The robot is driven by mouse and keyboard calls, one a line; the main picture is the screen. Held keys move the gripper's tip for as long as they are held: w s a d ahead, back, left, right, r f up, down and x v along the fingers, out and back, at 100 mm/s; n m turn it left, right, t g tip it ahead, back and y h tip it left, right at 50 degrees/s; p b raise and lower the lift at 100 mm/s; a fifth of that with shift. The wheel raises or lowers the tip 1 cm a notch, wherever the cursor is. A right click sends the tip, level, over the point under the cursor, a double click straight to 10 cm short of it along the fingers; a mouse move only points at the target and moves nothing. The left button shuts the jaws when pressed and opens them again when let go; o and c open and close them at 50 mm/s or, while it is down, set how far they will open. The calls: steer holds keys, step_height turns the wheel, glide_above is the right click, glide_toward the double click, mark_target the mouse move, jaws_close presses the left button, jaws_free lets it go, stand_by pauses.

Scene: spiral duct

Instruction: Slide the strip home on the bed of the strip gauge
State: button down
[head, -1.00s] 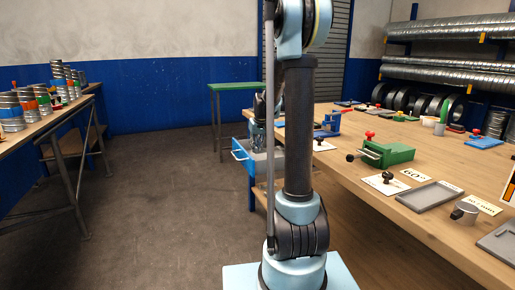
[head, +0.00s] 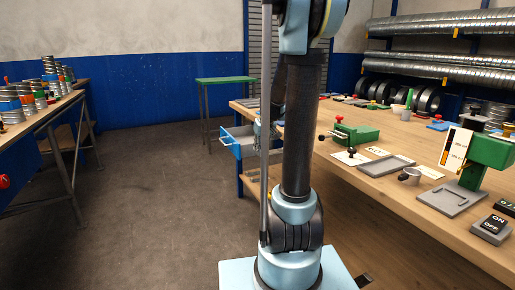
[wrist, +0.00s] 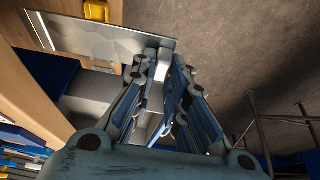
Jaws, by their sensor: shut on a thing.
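A thin grey metal strip (wrist: 100,42) with a mottled sheen spans the top left of the wrist view. My gripper (wrist: 163,68) is shut on its near right end, and the strip reaches left across a wooden edge. Whether it touches the wood is unclear. In the head view my gripper is mostly hidden behind my arm, near the blue drawer (head: 238,142). I cannot tell for certain which fixture is the strip gauge. A yellow block (wrist: 97,10) sits beside the strip's far edge.
The long wooden bench (head: 405,190) carries a green clamp (head: 357,133), a grey tray (head: 386,165), a green stand (head: 490,151) and an ON/OFF switch box (head: 492,228). Another bench with stacked duct rings stands left. The floor between is clear.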

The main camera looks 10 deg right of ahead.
steer(key=shift+s+d, duration=0.2)
steer(key=shift+s, duration=0.45)
steer(key=shift+s+d+r, duration=0.1)
steer(key=shift+s+r, duration=0.05)
steer(key=shift+r, duration=3.35)
